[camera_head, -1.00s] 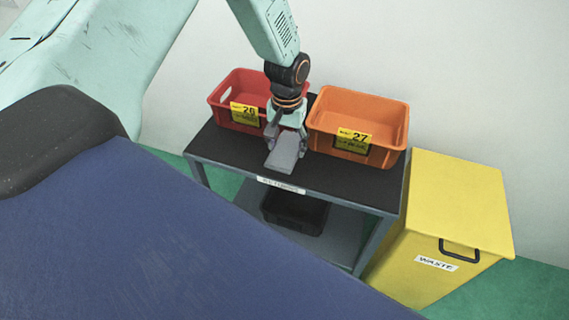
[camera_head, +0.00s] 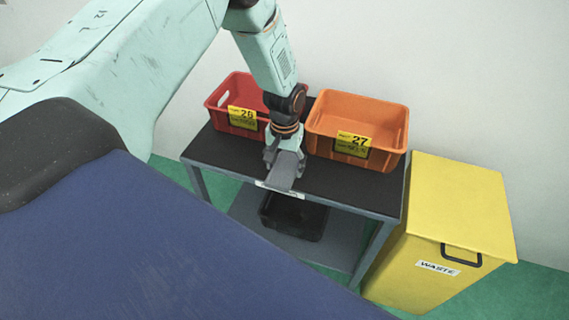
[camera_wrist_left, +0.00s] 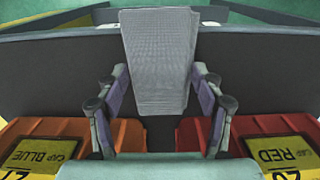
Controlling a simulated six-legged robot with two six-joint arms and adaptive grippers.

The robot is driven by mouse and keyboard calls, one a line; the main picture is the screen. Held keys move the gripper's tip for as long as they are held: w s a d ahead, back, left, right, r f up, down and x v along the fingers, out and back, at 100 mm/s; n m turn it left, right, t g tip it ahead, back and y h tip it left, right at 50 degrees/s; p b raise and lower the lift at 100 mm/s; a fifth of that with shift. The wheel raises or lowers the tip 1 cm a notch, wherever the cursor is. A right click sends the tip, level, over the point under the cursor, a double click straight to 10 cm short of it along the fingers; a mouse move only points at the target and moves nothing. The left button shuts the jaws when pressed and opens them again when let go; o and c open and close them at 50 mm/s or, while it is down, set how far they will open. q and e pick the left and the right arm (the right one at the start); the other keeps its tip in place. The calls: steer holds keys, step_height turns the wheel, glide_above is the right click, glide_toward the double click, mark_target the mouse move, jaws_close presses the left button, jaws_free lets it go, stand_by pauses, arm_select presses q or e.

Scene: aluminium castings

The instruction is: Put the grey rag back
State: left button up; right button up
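The grey rag (camera_head: 286,172) is a folded, flat oblong at the front edge of the dark table top, between the two bins. In the left wrist view the rag (camera_wrist_left: 158,60) sits between the fingers and reaches out past their tips. My left gripper (camera_head: 285,156) points down at the table and its fingers are closed against the two sides of the rag. Whether the rag touches the table top or hangs just above it I cannot tell. My right gripper is not in view.
A black crate (camera_head: 292,217) sits on the lower shelf. A yellow waste box (camera_head: 455,205) stands right of the table.

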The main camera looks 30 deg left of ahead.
mark_target(285, 168)
arm_select(q)
steer(key=o, duration=0.3)
steer(key=shift+d, duration=0.1)
steer(key=shift+w, duration=0.1)
steer(key=shift+r, duration=0.4)
step_height(285, 168, up, 12)
steer(key=p, duration=0.2)
steer(key=shift+f, duration=0.25)
